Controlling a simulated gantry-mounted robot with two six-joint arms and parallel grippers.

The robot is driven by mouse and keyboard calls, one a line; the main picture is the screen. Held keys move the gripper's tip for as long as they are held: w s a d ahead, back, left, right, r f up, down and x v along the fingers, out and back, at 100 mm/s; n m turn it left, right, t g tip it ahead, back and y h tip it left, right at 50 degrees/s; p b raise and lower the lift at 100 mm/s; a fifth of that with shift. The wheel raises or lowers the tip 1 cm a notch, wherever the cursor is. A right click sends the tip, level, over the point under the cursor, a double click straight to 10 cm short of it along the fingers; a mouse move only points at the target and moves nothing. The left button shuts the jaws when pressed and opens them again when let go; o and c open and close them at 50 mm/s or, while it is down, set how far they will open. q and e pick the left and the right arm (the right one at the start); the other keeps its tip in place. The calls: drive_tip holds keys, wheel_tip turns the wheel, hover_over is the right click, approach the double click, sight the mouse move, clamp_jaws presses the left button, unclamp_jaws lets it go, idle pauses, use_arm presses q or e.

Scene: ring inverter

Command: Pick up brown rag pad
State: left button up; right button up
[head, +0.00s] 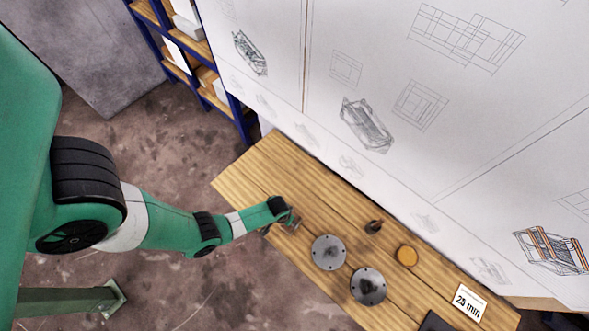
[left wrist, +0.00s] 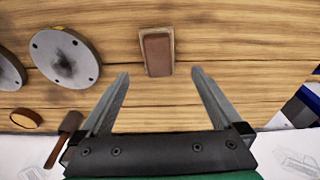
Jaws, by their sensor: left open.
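The brown rag pad (left wrist: 157,54), a small reddish-brown rectangle with a paler border, lies flat on the wooden table in the left wrist view. My left gripper (left wrist: 160,74) is open, its two fingers spread to either side of the pad's line. The pad shows just beyond the fingertips, roughly centred between them, and nothing is held. In the head view my left gripper (head: 291,219) is over the left part of the table, and the pad cannot be made out clearly there. My right gripper is not in view.
Two grey metal discs (head: 328,252) (head: 368,287) lie on the table (head: 262,168). A white wall with drawings (head: 400,60) rises behind the table.

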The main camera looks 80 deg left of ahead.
use_arm(q)
drive_tip(key=f+b, duration=0.2)
drive_tip(key=w+f+b, duration=0.1)
drive_tip(key=f+b, duration=0.1)
drive_tip(key=a+f+b, duration=0.1)
drive_tip(key=f+b, duration=0.1)
drive_tip(key=b, duration=0.1)
drive_tip(key=shift+w, duration=0.15)
drive_tip(key=shift+r, duration=0.15)
drive_tip(key=f+b, duration=0.2)
drive_tip(key=f, duration=0.1)
drive_tip(key=f+b, duration=0.2)
drive_tip(key=shift+w, duration=0.4)
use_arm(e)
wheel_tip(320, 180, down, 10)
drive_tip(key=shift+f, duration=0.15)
use_arm(q)
drive_tip(key=shift+f+b, duration=0.25)
drive_tip(key=shift+b, duration=0.1)
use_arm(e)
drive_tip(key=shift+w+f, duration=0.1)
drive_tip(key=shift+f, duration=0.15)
use_arm(q)
drive_tip(key=c, duration=1.3)
drive_tip(key=shift+o, duration=0.2)
